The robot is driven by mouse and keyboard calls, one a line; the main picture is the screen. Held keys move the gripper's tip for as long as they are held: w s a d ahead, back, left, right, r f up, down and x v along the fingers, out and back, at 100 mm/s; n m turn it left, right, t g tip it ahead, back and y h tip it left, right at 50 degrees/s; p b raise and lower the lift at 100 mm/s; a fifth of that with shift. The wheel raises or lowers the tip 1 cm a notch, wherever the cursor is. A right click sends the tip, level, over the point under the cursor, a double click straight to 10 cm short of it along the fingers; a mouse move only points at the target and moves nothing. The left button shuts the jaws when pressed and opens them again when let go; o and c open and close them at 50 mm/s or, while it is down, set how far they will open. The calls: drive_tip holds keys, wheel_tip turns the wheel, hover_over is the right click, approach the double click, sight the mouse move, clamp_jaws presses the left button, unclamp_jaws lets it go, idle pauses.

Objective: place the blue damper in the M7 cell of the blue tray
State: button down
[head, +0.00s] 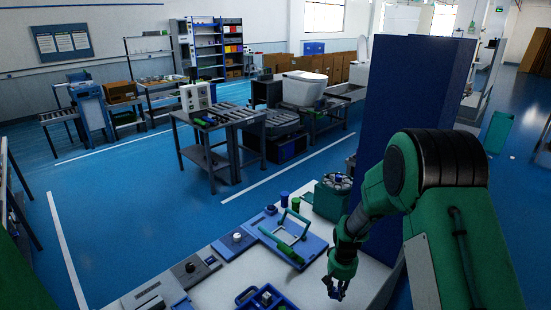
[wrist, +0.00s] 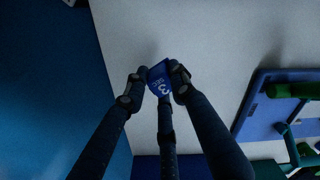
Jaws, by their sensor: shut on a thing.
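My gripper (head: 337,289) hangs above the white worktop on the right side of the head view. In the wrist view its fingers (wrist: 157,86) are shut on the blue damper (wrist: 160,77), a small blue piece with white print. The damper is held above a bare part of the white top and touches nothing else that I can see. A blue tray (head: 243,297) with dark and light parts in it is at the bottom edge of the head view, left of my gripper and partly cut off. No M7 label can be read.
A blue board (head: 312,244) with a green-handled frame lies beyond the gripper; its edge (wrist: 247,116) shows at the right in the wrist view. Small stations (head: 236,241) line the worktop's far edge. A tall dark-blue panel (head: 415,95) stands behind my arm.

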drive_tip(key=shift+s+a+n, duration=0.2)
drive_tip(key=shift+a+n, duration=0.3)
drive_tip(key=shift+a, duration=0.6)
drive_tip(key=shift+w+a+r, duration=0.1)
drive_tip(key=shift+a, duration=0.45)
drive_tip(key=a+r+n+b, duration=0.1)
drive_tip(key=a+r+n, duration=0.25)
drive_tip(key=a, duration=1.35)
drive_tip(key=n+b, duration=0.1)
drive_tip(key=n, duration=0.2)
approach(248, 305)
drive_tip(key=s+r, duration=0.3)
drive_tip(key=s, duration=0.1)
drive_tip(key=shift+s+d, duration=0.1)
drive_tip(key=shift+d, duration=0.25)
drive_tip(key=shift+f, duration=0.1)
drive_tip(key=shift+f+b, duration=0.65)
drive_tip(key=shift+f, duration=2.4)
